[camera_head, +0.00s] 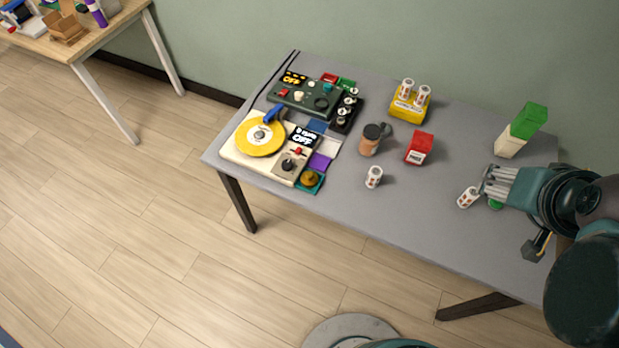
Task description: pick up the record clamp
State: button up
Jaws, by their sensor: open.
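I cannot tell for sure which thing is the record clamp. A small round gold-brown piece (311,178) sits on a teal square pad at the front right corner of the turntable (240,158). A yellow record (253,146) lies on the turntable, with a small pale disc at its centre. My gripper (484,181) is open at the right of the table, far from the turntable. Its fingers point left, near a tilted or lying white cylinder with red marks (467,198). I cannot tell if they touch it.
On the grey table (420,220) are a dark mixer (305,97), a brown mug (370,141), a red box (419,148), a yellow holder with two white cylinders (408,107), another white cylinder (374,177) and a green-and-white block (522,130). The table's front middle is clear.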

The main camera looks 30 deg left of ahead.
jog(key=shift+a, duration=0.1)
jog(key=w+a+f+n+g+y, duration=0.1)
jog(key=w+a+n, duration=0.2)
jog(key=a, duration=0.3)
jog(key=w+a+f+n+g, duration=0.1)
jog(key=w+a+f+n, duration=0.15)
jog(key=a, duration=0.25)
jog(key=n+g, duration=0.5)
jog(key=n, duration=1)
send_over(310, 175)
jog(key=d, duration=0.1)
jog(key=shift+w+f, duration=0.1)
jog(key=shift+f, duration=9.7)
jog(key=shift+a+f, duration=0.15)
jog(key=shift+f, duration=1.15)
